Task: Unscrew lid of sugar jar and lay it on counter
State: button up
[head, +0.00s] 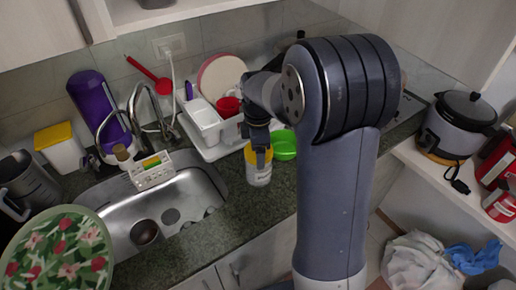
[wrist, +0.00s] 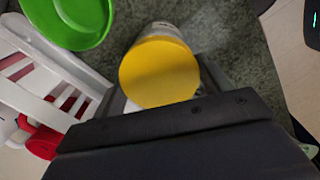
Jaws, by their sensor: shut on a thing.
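The sugar jar (head: 259,177) has a pale, labelled body and a yellow lid (head: 250,156). It is upright at the granite counter (head: 232,215), to the right of the sink. My gripper (head: 258,148) comes down from above and is shut on the lid. In the wrist view the yellow lid (wrist: 158,72) sits between my fingers, with a strip of the jar body (wrist: 166,27) showing beyond it. The lid is on the jar; I cannot tell how tight it is.
A green bowl (head: 284,150) is close behind the jar at the right. A white dish rack (head: 205,125) with a red cup (head: 229,106) stands behind. The sink (head: 150,222) lies to the left. Bare counter shows in front, left of my arm.

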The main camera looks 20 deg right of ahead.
jog(key=n, duration=0.4)
jog(key=shift+r+p, duration=0.1)
jog(key=shift+p, duration=0.2)
jog(key=n, duration=0.5)
jog(key=o, duration=0.8)
jog(key=shift+o, duration=0.2)
